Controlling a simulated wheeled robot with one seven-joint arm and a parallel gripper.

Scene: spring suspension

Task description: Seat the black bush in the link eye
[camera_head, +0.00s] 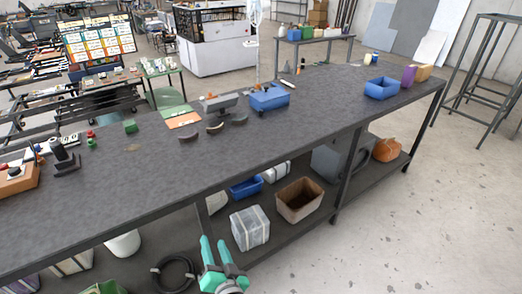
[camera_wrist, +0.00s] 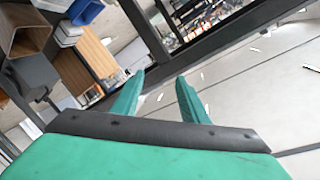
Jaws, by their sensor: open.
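My gripper (camera_head: 214,240) is teal and low in front of the bench, beside the lower shelf in the head view. In the wrist view its two fingers (camera_wrist: 161,76) stand apart with nothing between them. I cannot surely pick out the black bush or the link eye. A black upright piece on a flat black base (camera_head: 64,160) stands at the left of the bench top. Several small dark rounded pieces, one of them here (camera_head: 188,137), lie mid-bench near a grey vise-like block (camera_head: 220,103). All are far from my gripper.
The dark bench top (camera_head: 290,125) has wide clear areas. Blue bins (camera_head: 269,96) stand on it. The lower shelf holds a brown box (camera_head: 299,200), a wrapped grey box (camera_head: 250,228) and a black coil (camera_head: 174,274). Bench legs and the front edge are close. Floor at right is clear.

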